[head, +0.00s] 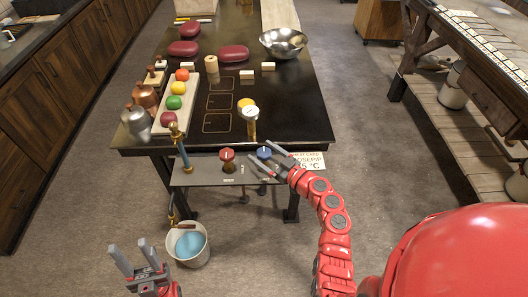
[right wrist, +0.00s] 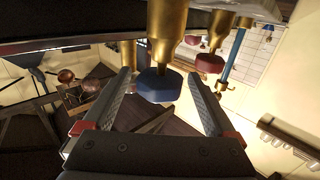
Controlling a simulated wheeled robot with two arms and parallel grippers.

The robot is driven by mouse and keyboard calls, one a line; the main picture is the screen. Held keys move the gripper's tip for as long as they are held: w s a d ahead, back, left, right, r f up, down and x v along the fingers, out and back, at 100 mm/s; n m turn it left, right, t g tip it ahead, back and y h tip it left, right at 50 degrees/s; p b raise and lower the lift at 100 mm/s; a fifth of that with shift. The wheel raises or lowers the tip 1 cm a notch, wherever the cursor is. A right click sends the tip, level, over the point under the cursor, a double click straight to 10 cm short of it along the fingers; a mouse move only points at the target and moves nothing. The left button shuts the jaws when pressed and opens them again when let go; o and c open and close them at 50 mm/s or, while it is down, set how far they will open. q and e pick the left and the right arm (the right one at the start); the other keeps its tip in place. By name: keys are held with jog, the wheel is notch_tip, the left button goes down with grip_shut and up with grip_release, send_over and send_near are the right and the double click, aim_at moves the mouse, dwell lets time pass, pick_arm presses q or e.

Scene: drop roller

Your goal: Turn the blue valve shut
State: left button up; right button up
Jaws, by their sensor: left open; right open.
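The blue valve (head: 264,153) is a blue knob at the right of the grey shelf on the near end of the black table. In the right wrist view the blue valve (right wrist: 160,84) is a faceted knob on a brass stem. My right gripper (head: 258,151) is open, its fingers pointing at the blue valve. In the wrist view the knob shows between the two spread fingers, with gaps at both sides; I cannot tell how deep it sits. My left gripper (head: 131,248) is open and empty, low at the left, apart from the valves.
A red valve (head: 227,154) sits just left of the blue one; it also shows in the right wrist view (right wrist: 209,63). A blue pipe (head: 184,156) stands further left. A bucket of blue liquid (head: 190,244) is on the floor. A gauge (head: 250,113) rises behind the valves.

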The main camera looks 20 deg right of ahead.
jog(key=c, duration=1.4)
jog(key=shift+o, duration=0.2)
